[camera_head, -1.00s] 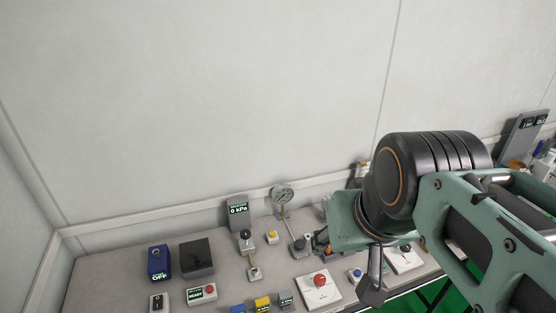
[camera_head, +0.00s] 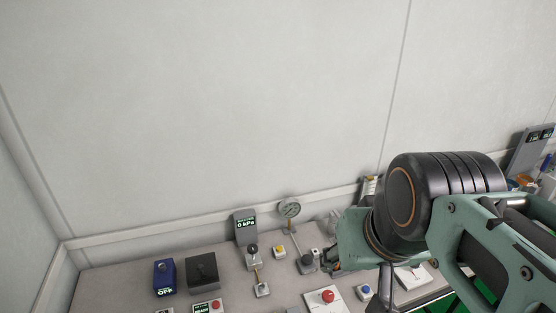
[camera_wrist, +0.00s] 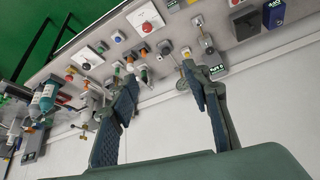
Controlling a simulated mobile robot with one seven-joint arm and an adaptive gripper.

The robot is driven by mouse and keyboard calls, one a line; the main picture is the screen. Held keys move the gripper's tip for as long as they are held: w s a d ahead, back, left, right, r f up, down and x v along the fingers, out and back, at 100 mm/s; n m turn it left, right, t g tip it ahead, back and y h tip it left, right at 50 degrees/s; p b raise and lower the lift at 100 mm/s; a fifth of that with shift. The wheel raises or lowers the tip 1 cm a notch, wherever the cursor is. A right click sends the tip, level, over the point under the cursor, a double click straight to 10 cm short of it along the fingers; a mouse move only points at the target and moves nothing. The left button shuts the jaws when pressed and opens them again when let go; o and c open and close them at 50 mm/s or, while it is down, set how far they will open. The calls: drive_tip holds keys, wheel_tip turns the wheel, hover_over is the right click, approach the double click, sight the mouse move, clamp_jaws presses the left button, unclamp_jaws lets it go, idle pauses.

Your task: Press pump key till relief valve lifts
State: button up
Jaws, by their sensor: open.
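A small yellow key (camera_head: 280,251) on a grey base sits on the bench, in front of a grey display (camera_head: 246,224) reading 0 kPa. A round dial gauge (camera_head: 289,208) stands behind it on a stem. A dark-knobbed fitting (camera_head: 306,262) is to its right; I cannot tell whether it is the relief valve. My gripper is mostly hidden by my arm in the head view. In the wrist view my gripper (camera_wrist: 160,77) is open and empty above the bench.
A red button on a white plate (camera_head: 328,297) and a blue button (camera_head: 365,291) are at the front. A lever fitting (camera_head: 262,288), black box (camera_head: 203,270) and blue OFF unit (camera_head: 165,276) are left. Bottles (camera_wrist: 45,97) crowd one side in the wrist view. The wall bounds the back.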

drive_tip(key=shift+c, duration=0.7)
clamp_jaws()
idle(1.0)
